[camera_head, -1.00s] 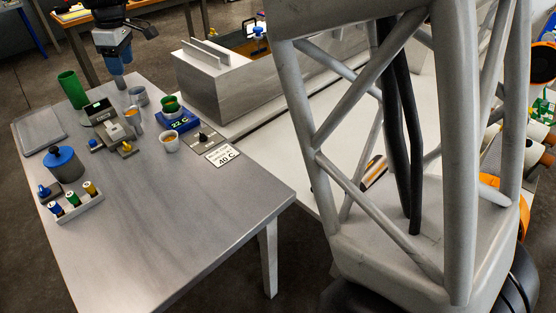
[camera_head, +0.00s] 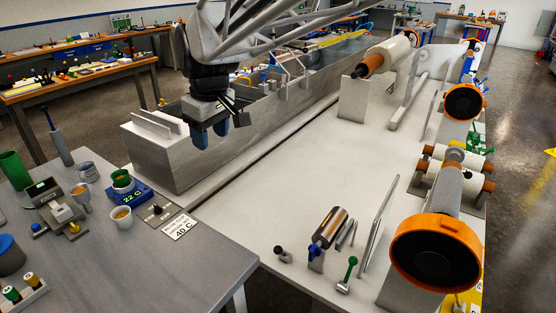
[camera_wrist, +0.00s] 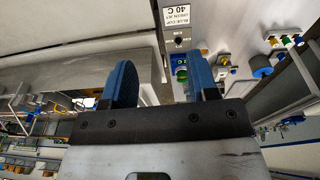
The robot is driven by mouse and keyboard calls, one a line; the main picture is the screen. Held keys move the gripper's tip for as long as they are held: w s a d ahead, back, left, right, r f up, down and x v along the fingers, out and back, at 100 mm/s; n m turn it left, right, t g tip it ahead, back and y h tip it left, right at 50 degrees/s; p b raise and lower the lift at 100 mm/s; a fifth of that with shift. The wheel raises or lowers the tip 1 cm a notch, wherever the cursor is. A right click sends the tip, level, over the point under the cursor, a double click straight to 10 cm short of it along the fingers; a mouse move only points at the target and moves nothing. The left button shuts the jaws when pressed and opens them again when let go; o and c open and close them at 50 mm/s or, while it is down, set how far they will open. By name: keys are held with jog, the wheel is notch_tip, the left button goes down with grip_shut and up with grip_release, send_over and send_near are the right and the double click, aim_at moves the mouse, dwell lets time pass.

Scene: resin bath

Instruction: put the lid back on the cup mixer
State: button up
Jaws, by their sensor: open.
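My gripper (camera_head: 211,134) hangs in front of the long metal bath in the head view. A grey pot with a blue top (camera_head: 8,246) is cut off by the left edge of the head view. It also shows in the wrist view (camera_wrist: 262,71). A grey cylinder with a thin blue rod (camera_head: 62,149) stands at the back of the left table. I cannot tell which thing is the cup mixer or its lid.
The left table (camera_head: 190,265) also carries a green cup (camera_head: 14,165), a blue 22 C unit (camera_head: 133,194), a small cup (camera_head: 121,219) and a 40 C sign (camera_head: 180,227). The metal bath (camera_head: 200,165) lies behind. The white surface (camera_head: 330,165) is largely clear centrally; rollers stand right.

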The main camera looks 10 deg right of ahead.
jog(key=s+d+f+m, duration=0.4)
jog(key=s+d+f, duration=0.1)
jog(key=s+d, duration=0.5)
jog(key=s+d+f+m+t+h, duration=0.1)
jog(key=s+d+f+m, duration=0.4)
jog(key=s+d, duration=0.6)
jog(key=s, duration=0.3)
dwell(1.3)
